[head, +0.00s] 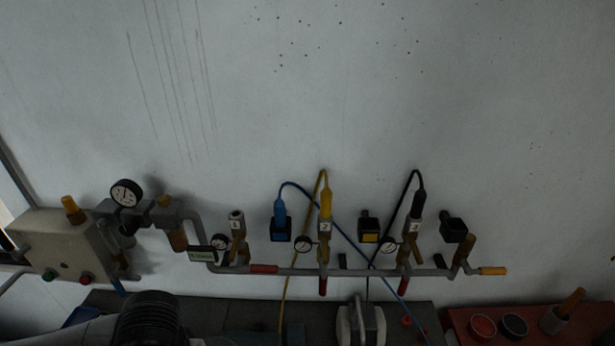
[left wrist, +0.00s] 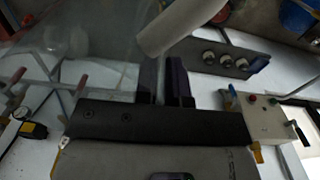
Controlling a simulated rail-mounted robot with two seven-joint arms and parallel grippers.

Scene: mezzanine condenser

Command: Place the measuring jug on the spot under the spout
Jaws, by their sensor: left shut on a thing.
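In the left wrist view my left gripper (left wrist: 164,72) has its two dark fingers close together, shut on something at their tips. A pale, rounded bar (left wrist: 180,24) crosses just beyond the fingertips. A large see-through body, which looks like the measuring jug (left wrist: 105,38), fills the upper left, with pipework showing through it. I cannot tell exactly where the fingers grip it. In the head view my left arm comes in at the bottom left, and its gripper is not visible. I cannot make out the spout or the spot under it. My right gripper is in neither view.
A pipe (head: 340,271) with valves, gauges and blue, yellow and black cables runs along the wall. A pale control box (head: 62,245) is at left. A dark bench (head: 225,312) lies below, a red surface (head: 460,320) with round pots at right.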

